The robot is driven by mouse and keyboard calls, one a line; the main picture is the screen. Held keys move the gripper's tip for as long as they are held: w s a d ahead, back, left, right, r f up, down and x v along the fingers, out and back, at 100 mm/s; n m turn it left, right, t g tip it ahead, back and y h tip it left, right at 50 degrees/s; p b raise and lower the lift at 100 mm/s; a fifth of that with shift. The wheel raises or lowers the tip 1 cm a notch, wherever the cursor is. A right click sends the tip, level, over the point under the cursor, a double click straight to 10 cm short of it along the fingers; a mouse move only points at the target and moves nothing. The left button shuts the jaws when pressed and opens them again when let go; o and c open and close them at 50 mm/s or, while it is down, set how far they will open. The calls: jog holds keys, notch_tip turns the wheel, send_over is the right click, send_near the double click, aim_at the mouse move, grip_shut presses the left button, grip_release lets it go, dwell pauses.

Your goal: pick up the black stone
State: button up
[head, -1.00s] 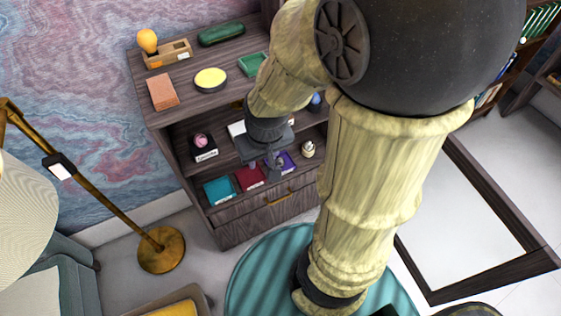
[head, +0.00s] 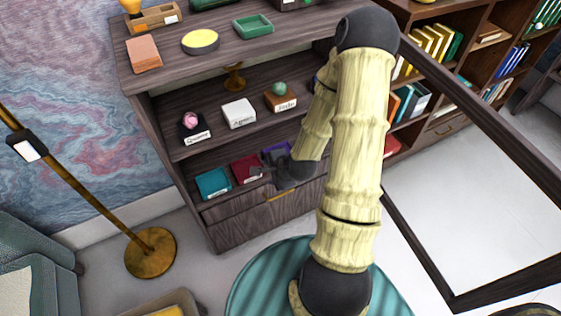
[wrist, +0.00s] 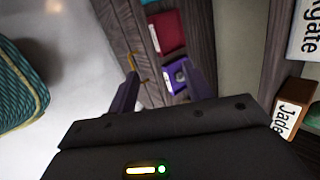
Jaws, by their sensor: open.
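I cannot make out a black stone in either view; my arm hides part of the shelves. My gripper (head: 268,170) is at the front of the lower shelf, by the red tray (head: 246,169) and the partly hidden purple tray (head: 277,149). In the wrist view my gripper (wrist: 165,90) has its two fingers wide apart, with nothing seen held between them. The purple tray (wrist: 178,80) shows beyond the fingers, and the red tray (wrist: 168,34) lies farther up the picture.
The middle shelf holds a pink stone (head: 190,120) on a black stand, a white Agate stand (head: 239,113) and a green stone (head: 279,88) on a Jade stand. A teal tray (head: 212,183) is left of the red one.

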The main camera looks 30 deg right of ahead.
jog(key=d+f+m+t+h+b, duration=0.1)
jog(key=d+f+m+t+b, duration=0.1)
jog(key=m, duration=0.5)
jog(key=w+d+f+m+t+h+b, duration=0.1)
jog(key=d+f+m+t+h+b, duration=0.1)
jog(key=f+m, duration=0.4)
jog(key=d+f+m+t+h+b, duration=0.1)
jog(key=d+f+m+b, duration=0.3)
jog(key=m, duration=0.4)
jog(key=shift+w+f+t+h+b, duration=0.25)
jog(key=shift+t+h+b, duration=0.2)
jog(key=shift+b, duration=0.2)
jog(key=shift+d+f, duration=0.1)
jog(key=b+x, duration=1.2)
jog(key=b, duration=0.1)
jog(key=shift+w+b, duration=0.1)
jog(key=shift+b, duration=0.2)
